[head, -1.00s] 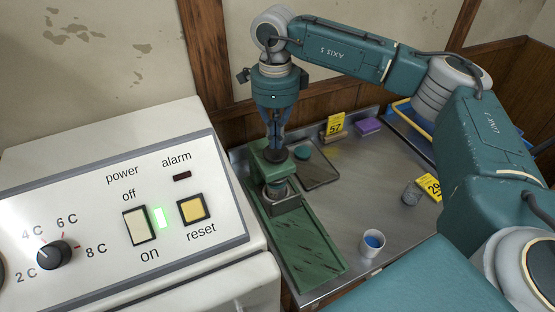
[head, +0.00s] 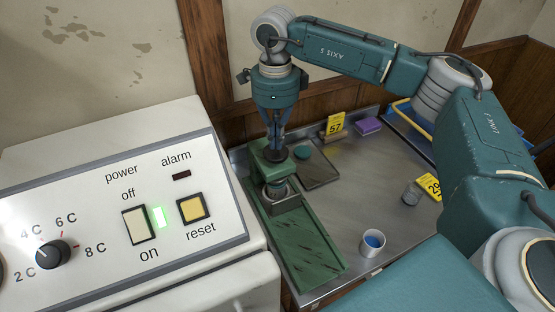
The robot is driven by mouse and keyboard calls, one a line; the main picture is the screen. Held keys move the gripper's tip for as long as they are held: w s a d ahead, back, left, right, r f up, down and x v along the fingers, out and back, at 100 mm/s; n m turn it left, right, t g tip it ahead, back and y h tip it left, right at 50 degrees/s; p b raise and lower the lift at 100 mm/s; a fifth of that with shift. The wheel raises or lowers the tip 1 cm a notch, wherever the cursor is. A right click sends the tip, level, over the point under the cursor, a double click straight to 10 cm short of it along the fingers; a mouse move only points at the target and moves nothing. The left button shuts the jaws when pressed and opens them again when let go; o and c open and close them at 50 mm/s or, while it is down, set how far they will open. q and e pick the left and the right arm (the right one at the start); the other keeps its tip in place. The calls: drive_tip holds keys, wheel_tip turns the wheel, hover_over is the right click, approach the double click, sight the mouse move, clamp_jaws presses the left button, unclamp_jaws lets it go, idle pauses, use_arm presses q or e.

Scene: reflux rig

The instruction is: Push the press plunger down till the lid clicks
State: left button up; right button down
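The green press (head: 268,173) stands at the back left of the metal table, at the head of a long green tray-like base (head: 300,245). A dark round plunger knob (head: 274,154) sits on top of the press. A small jar-like piece (head: 276,189) shows under the press head; its lid cannot be made out. My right gripper (head: 275,143) points straight down from above, with its fingertips at the plunger knob. The fingers look close together, but whether they are shut or touch the knob is too small to tell. My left gripper is out of view.
A white control box (head: 120,270) with a lit green lamp fills the left. On the metal table (head: 345,205) are a white cup with blue contents (head: 372,243), a grey cup (head: 411,194), yellow number tags (head: 335,124) and a purple block (head: 367,125). The table's middle is clear.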

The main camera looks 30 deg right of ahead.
drive_tip(key=shift+f+b, duration=1)
drive_tip(key=shift+f, duration=0.5)
drive_tip(key=shift+r, duration=0.1)
drive_tip(key=shift+r+p, duration=2.6)
drive_tip(key=shift+r, duration=1.4)
drive_tip(key=shift+f, duration=0.1)
